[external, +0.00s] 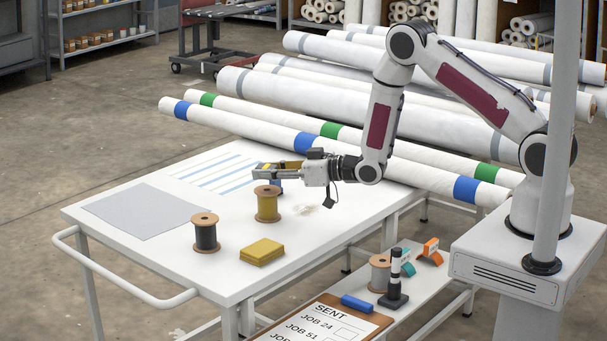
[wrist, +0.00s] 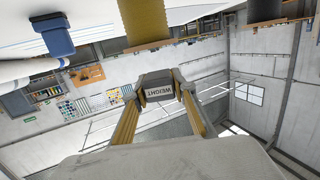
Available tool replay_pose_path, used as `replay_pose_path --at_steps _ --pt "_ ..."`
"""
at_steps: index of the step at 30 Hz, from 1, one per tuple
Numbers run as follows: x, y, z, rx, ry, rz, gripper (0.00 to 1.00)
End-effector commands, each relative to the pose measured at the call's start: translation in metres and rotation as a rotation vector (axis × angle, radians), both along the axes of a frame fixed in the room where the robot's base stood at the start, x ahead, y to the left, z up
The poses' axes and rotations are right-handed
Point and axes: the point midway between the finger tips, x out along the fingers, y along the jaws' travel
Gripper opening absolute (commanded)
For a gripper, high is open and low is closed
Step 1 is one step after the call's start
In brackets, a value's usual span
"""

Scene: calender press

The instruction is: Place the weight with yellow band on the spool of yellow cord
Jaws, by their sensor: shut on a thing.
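My gripper (external: 263,171) reaches left over the table, held level, with its fingers closed on a grey block. In the wrist view the fingertips (wrist: 157,90) clasp this weight (wrist: 157,90), whose near face reads "WEIGHT". Its band is not clear in either view. The spool of yellow cord (external: 267,205) stands upright on the table just below the gripper's tip in the external view; a small gap seems to show between them. Its yellow cord also shows at the top of the wrist view (wrist: 143,20). I cannot tell whether the weight is centred over it.
A blue object (external: 277,186) stands just behind the yellow spool. A black-cord spool (external: 205,233), a yellow stack (external: 262,251) and a grey sheet (external: 143,210) lie nearby on the white table. Long wrapped rolls (external: 330,143) lie behind. A lower shelf holds small items.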

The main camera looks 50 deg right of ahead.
Motion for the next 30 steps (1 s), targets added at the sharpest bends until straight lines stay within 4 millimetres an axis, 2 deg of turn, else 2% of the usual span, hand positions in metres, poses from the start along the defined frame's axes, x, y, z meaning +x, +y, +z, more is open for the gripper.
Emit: replay_pose_path --at_steps 10,27,28,30 --pt "0.001 0.000 -0.027 0.000 -0.003 0.000 0.00" --pt "0.001 0.000 -0.033 0.000 -0.003 0.000 0.00" --pt "0.000 0.000 -0.034 0.000 0.000 0.000 0.31" --pt "0.000 0.000 -0.034 0.000 0.000 0.000 0.43"
